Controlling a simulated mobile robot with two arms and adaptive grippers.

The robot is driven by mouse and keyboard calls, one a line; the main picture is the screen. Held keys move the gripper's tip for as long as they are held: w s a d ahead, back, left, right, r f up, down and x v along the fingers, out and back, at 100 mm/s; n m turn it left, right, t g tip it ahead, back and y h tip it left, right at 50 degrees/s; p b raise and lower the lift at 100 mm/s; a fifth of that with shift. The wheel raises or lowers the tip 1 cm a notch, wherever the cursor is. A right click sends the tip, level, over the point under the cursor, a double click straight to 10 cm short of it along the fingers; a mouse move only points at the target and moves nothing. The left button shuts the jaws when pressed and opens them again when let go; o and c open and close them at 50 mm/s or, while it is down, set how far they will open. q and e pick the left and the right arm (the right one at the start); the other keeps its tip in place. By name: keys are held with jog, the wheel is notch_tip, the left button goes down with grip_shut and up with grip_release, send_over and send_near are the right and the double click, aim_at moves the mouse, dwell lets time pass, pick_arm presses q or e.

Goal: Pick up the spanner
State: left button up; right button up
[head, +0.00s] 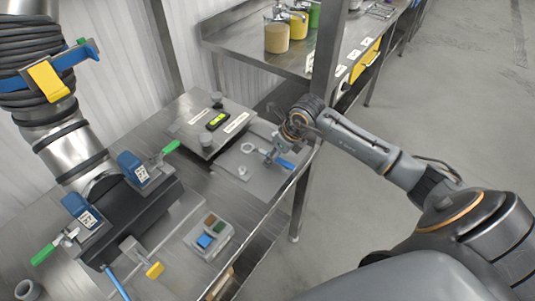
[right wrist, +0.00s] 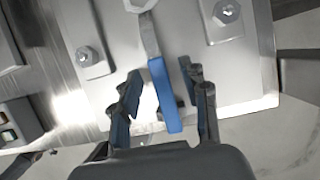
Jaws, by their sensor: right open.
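The spanner has a blue handle (right wrist: 165,95) and a grey metal shank. In the right wrist view it runs from the top centre down between my fingers, with its far end near a light ring at the top edge. In the head view the blue handle (head: 286,163) shows near the bench's right edge. My right gripper (right wrist: 163,92) is open, with fingers on both sides of the handle and gaps visible beside it. The right gripper (head: 281,148) also shows in the head view, partly hiding the spanner. My left gripper is not seen.
The metal plate (right wrist: 115,95) lies under the spanner, with hex nuts (right wrist: 227,12) nearby. A black fixture (head: 135,215) with green-handled clamps stands at left. A grey tray (head: 222,246) with coloured blocks is in front. A shelf (head: 235,40) holds filled containers behind.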

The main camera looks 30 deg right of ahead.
jog(key=shift+c, duration=0.5)
grip_shut()
jog(key=shift+r, duration=0.15)
